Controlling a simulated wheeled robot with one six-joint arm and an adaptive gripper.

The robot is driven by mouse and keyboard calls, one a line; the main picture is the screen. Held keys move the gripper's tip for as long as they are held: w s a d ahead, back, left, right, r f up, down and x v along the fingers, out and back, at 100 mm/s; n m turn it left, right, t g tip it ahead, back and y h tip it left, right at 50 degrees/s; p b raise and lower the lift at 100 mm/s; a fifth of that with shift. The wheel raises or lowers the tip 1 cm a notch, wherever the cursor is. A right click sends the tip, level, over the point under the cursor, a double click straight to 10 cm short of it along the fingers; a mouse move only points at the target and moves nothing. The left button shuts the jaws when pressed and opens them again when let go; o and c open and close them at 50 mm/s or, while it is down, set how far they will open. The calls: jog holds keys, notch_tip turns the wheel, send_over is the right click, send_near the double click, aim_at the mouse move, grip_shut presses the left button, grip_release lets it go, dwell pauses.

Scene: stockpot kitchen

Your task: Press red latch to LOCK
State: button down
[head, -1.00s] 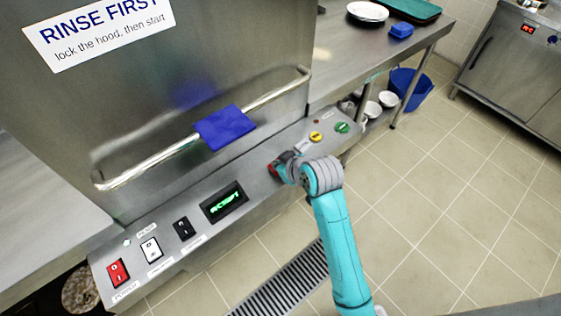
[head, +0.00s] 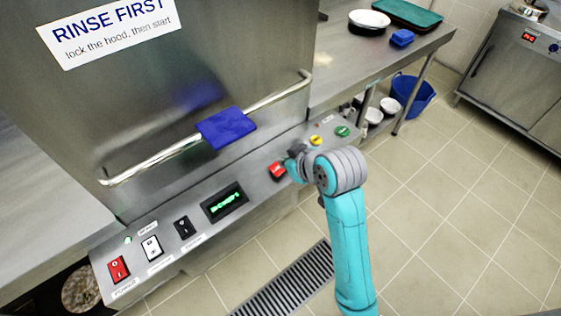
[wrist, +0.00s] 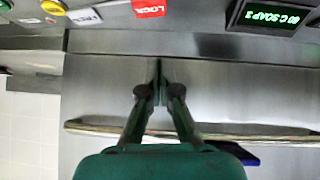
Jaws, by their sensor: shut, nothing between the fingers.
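The red latch (head: 277,170) is on the sloped steel control panel, right of the green display. In the wrist view the red latch (wrist: 148,8) shows at the top edge with lettering that reads LOCK upside down. My gripper (head: 294,163) is just right of the latch in the head view, apparently above the panel and partly hidden by my wrist. In the wrist view my gripper (wrist: 160,64) has its fingertips together and empty, with a gap to the latch. Exact height over the panel is hard to tell.
The panel also has a red switch (head: 118,269), a white switch (head: 151,248), a black switch (head: 184,227), a display (head: 224,202), a yellow button (head: 315,140) and a green button (head: 342,131). The hood's bar handle (head: 150,162) with a blue piece (head: 226,128) runs behind.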

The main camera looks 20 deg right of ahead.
jog(key=shift+v, duration=1.55)
jog(key=shift+f, duration=0.15)
